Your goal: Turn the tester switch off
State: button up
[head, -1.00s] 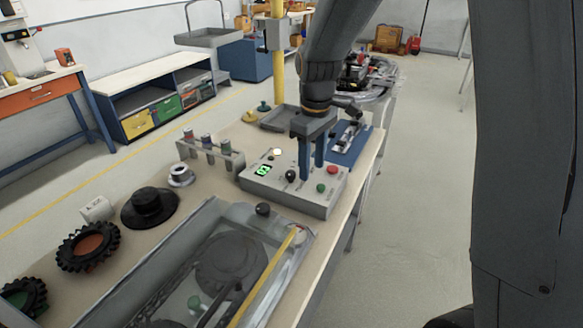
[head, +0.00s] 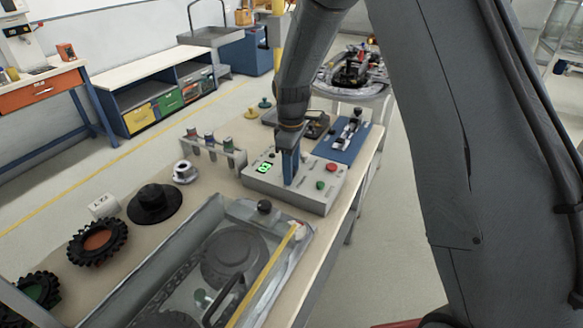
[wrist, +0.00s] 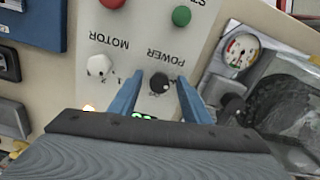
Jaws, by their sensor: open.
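The tester is a light grey box (head: 322,196) on the bench, with a lit green display (head: 264,167), a red button (head: 331,168) and a green button (head: 320,185). In the wrist view its panel (wrist: 140,40) shows a black knob marked POWER (wrist: 159,83) and a white knob marked MOTOR (wrist: 99,65). My gripper (head: 289,182) is over the panel with its blue fingers pointing down. In the wrist view my gripper (wrist: 158,79) is open, with one finger on either side of the black knob. I cannot tell how far down around it they reach.
A clear-lidded case (head: 306,236) with a black ball knob (head: 264,207) lies close in front of the tester. A rack of tubes (head: 214,152) stands to the left. A blue plate with a fixture (head: 350,140) lies behind right.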

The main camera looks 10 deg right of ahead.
jog(key=c, duration=1)
jog(key=shift+c, duration=0.2)
jog(key=m, duration=0.8)
jog(key=shift+m, duration=0.3)
jog(key=m, duration=0.9)
jog(key=shift+m, duration=0.3)
